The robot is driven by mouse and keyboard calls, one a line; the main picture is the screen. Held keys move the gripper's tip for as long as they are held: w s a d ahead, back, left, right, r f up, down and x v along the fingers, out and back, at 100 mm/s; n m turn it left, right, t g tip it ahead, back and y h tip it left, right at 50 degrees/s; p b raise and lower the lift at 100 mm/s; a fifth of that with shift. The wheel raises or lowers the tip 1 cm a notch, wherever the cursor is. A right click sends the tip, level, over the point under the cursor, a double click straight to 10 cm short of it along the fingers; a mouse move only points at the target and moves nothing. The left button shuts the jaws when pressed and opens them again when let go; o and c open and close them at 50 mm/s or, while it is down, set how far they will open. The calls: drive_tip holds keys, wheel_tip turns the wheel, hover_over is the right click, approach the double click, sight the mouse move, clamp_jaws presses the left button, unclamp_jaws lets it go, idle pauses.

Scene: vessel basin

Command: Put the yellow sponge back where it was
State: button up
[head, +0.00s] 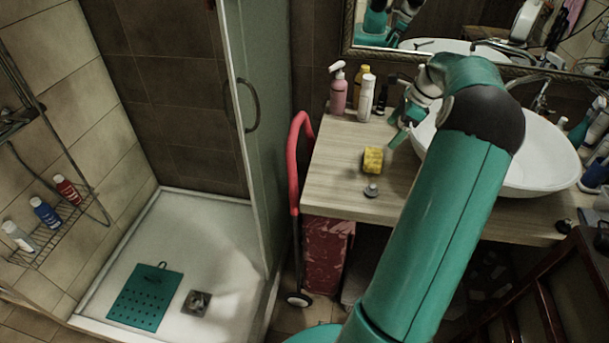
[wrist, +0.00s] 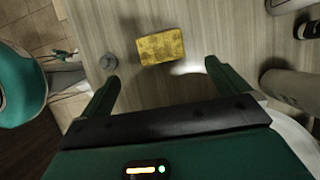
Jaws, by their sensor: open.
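The yellow sponge (head: 373,160) lies on the wooden counter (head: 335,185), left of the white basin. In the wrist view the sponge (wrist: 162,47) lies ahead of the fingertips, between their lines and apart from both. My gripper (wrist: 158,75) is open and empty, with its two green fingers spread over the counter. In the head view my gripper (head: 396,128) is just up and right of the sponge, partly hidden by my wrist.
A small grey knob-like object (head: 371,190) sits on the counter near the sponge. A pink pump bottle (head: 338,90) and several other bottles stand at the back. The white basin (head: 540,150) is on the right. The counter's front left is clear.

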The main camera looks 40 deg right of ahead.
drive_tip(key=w+a+r+n+h, duration=0.15)
drive_tip(key=a+r+n, duration=0.25)
drive_tip(key=a, duration=0.6)
drive_tip(key=w+a+r+n+g+h, duration=0.15)
drive_tip(key=a+r+n, duration=0.3)
drive_tip(key=a, duration=0.55)
drive_tip(key=w+a+r+n, duration=0.25)
drive_tip(key=a+n, duration=0.25)
drive_tip(key=a, duration=0.6)
drive_tip(key=s+a+n+t, duration=0.2)
drive_tip(key=s+a+n, duration=0.5)
drive_tip(key=a, duration=0.3)
drive_tip(key=s+a+f+n+t, duration=0.1)
drive_tip(key=s+a+n, duration=0.6)
drive_tip(key=s+a, duration=0.2)
drive_tip(key=shift+a+t, duration=0.35)
drive_tip(key=shift+a, duration=0.55)
drive_tip(key=shift+s, duration=0.1)
